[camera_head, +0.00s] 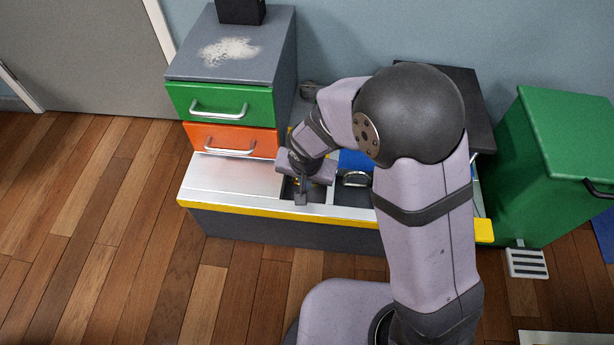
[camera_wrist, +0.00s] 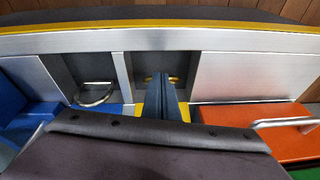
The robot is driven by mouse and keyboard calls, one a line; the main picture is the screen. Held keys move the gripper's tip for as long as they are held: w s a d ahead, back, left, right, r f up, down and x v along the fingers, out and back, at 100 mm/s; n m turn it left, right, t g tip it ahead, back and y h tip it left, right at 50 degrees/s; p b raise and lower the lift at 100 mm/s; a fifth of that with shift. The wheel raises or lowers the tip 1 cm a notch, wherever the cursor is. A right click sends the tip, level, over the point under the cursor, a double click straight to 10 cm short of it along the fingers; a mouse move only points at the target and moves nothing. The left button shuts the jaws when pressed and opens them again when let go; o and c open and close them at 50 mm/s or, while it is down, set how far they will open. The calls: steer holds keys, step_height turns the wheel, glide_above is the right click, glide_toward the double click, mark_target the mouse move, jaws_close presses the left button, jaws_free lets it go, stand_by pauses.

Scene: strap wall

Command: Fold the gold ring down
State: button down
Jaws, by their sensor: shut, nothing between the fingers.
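The gold ring (camera_wrist: 173,80) is in the right-hand of two dark square recesses in the wrist view. Only small gold parts show on either side of my fingers, which hide its middle. I cannot tell whether it stands up or lies flat. My gripper (camera_wrist: 161,80) is shut and empty, with its fingertips over this recess, right at the ring. In the head view my gripper (camera_head: 301,198) points down into the same recess, and the ring is mostly covered. Whether the fingers touch the ring cannot be told.
A silver ring (camera_wrist: 93,98) sits in the neighbouring recess. A yellow edge (camera_head: 340,218) runs along the bench front. A grey cabinet with a green drawer (camera_head: 228,104) and an orange drawer (camera_head: 231,141) stands behind left. A green bin (camera_head: 545,165) stands right.

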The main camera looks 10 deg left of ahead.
steer(key=shift+s+f+b, duration=0.65)
steer(key=shift+f+b, duration=0.25)
steer(key=shift+b, duration=1.4)
steer(key=t+b, duration=0.1)
steer(key=b, duration=0.2)
steer(key=shift+s+f, duration=0.25)
steer(key=shift+s, duration=0.1)
steer(key=shift+s+b, duration=0.1)
steer(key=shift+b, duration=0.65)
steer(key=shift+t, duration=0.3)
steer(key=shift+p+v, duration=1.9)
steer(key=shift+v, duration=1.85)
